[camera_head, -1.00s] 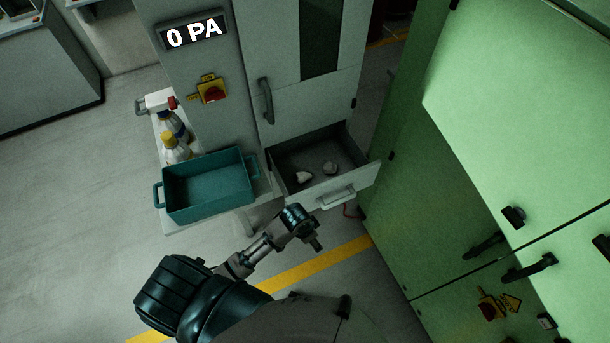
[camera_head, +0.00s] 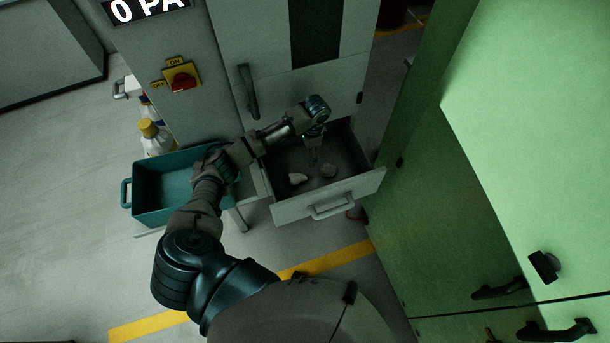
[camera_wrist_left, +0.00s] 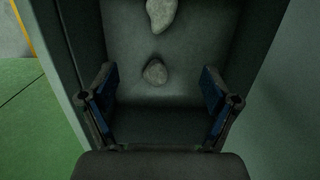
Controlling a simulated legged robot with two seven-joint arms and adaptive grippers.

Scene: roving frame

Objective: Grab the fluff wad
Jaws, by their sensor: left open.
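Two pale, lumpy wads lie apart on the floor of an open drawer (camera_head: 290,209). In the head view, one wad (camera_head: 297,178) is on the left and a rounder, greyer one (camera_head: 328,170) is on the right. In the wrist view, the rounder wad (camera_wrist_left: 155,72) is nearer the fingers and the longer pale wad (camera_wrist_left: 161,14) is cut by the top edge. I cannot tell which one is called the fluff wad. My left gripper (camera_head: 313,156) is over the drawer, pointing down, open and empty. Its fingers (camera_wrist_left: 158,105) stand wide apart in the wrist view.
A teal bin (camera_head: 160,183) stands left of the drawer on a small table, beneath my left arm. Bottles (camera_head: 154,138) stand behind it. The grey cabinet (camera_head: 285,90) rises behind the drawer. Green cabinets (camera_head: 470,180) close off the right side.

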